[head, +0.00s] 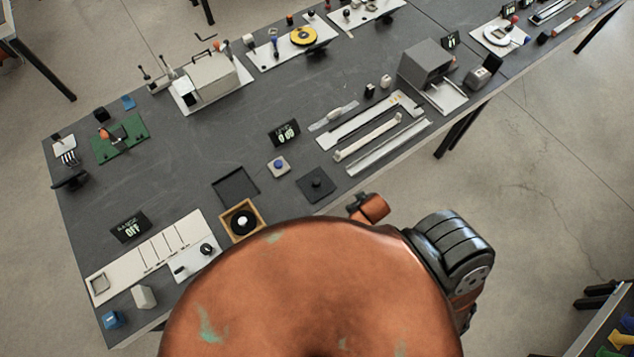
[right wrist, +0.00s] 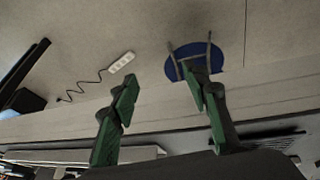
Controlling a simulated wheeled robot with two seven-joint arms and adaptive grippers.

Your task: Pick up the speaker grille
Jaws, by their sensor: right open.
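A thin dark square frame (head: 236,186), which looks like the speaker grille, lies flat on the grey table in the head view. Just below it is a wooden box (head: 256,210) with a black round speaker cone (head: 242,222). My right gripper (right wrist: 158,76) has two green fingers, spread apart with nothing between them, in the right wrist view. It is not seen in the head view, where my orange body covers the bottom middle. My left gripper is in neither view.
A dark square plate (head: 315,185) and a small box with a blue button (head: 279,166) lie right of the frame. A white panel (head: 153,253) lies to the lower left. The right wrist view shows a blue seat (right wrist: 205,55) and a power strip (right wrist: 122,62).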

